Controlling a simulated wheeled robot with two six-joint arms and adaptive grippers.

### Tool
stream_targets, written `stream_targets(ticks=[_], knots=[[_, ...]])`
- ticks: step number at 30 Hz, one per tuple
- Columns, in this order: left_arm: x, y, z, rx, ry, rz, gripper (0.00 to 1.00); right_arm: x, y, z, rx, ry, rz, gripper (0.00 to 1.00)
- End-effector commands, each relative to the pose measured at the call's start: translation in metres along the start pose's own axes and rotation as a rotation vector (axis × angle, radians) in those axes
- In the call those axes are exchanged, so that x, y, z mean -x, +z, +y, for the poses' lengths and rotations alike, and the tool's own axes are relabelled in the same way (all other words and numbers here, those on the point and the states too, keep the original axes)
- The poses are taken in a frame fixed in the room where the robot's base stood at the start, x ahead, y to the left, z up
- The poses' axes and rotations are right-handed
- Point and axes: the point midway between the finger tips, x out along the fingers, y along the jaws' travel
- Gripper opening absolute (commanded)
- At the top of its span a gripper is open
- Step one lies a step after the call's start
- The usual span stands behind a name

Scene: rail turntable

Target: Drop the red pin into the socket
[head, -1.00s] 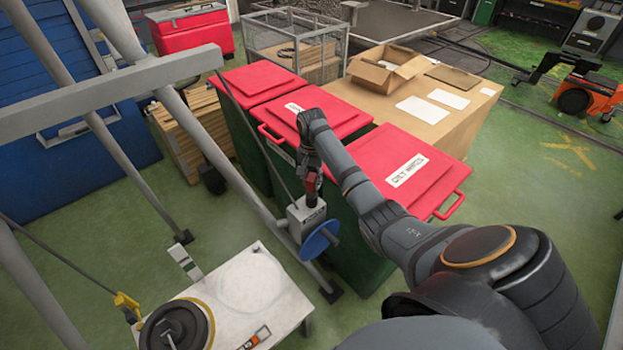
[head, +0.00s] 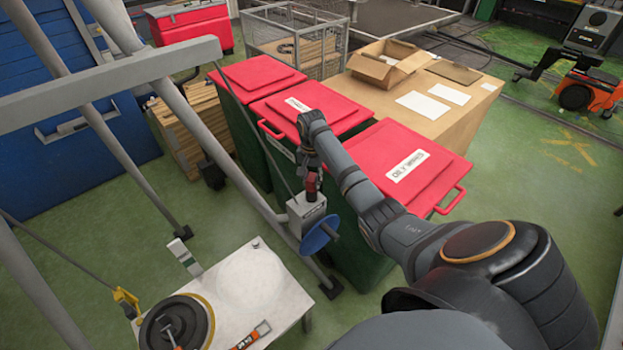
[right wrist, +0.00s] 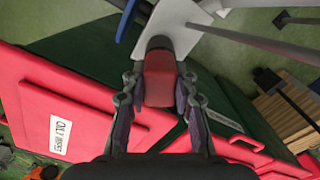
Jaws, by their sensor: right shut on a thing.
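The red pin (right wrist: 158,78) is between the two fingers of my right gripper (right wrist: 158,95), which is shut on it. In the head view the red pin (head: 311,184) shows just below my right gripper (head: 309,172), right over a grey box (head: 304,212) with a blue disc (head: 320,234) on its side. In the right wrist view the pin's dark far end meets or overlaps the pale grey box (right wrist: 178,28). I cannot tell whether the pin touches it. The socket's opening cannot be made out. My left gripper is not in view.
Red-lidded green bins (head: 415,165) stand close beside the right arm. Grey frame legs (head: 165,85) slope down left of the box. A small white table (head: 262,290) with a black round part (head: 172,325) stands at front left. Green floor (head: 90,215) lies open at left.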

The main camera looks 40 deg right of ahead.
Motion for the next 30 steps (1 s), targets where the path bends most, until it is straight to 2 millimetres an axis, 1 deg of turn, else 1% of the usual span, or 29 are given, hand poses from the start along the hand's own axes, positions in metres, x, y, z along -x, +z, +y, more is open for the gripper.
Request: stream_targets(ticks=[6,7,12,13,20,23,26,30], knots=[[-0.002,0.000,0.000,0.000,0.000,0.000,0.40,-0.005,0.000,0.000,0.000,0.000,0.000,0.00],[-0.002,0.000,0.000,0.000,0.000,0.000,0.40,-0.005,0.000,0.000,0.000,0.000,0.000,0.29],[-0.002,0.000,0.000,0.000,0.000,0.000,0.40,-0.005,0.000,0.000,0.000,0.000,0.000,0.52],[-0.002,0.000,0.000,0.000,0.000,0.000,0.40,-0.005,0.000,0.000,0.000,0.000,0.000,0.54],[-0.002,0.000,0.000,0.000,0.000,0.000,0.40,-0.005,0.000,0.000,0.000,0.000,-0.001,0.54],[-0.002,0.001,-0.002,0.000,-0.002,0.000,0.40,-0.001,0.000,0.000,0.000,-0.001,0.001,0.54],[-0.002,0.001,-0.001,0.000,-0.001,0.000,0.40,0.015,-0.001,-0.001,0.001,-0.003,0.003,0.54],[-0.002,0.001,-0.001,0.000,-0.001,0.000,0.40,0.043,-0.001,-0.001,0.000,-0.002,0.004,0.54]])
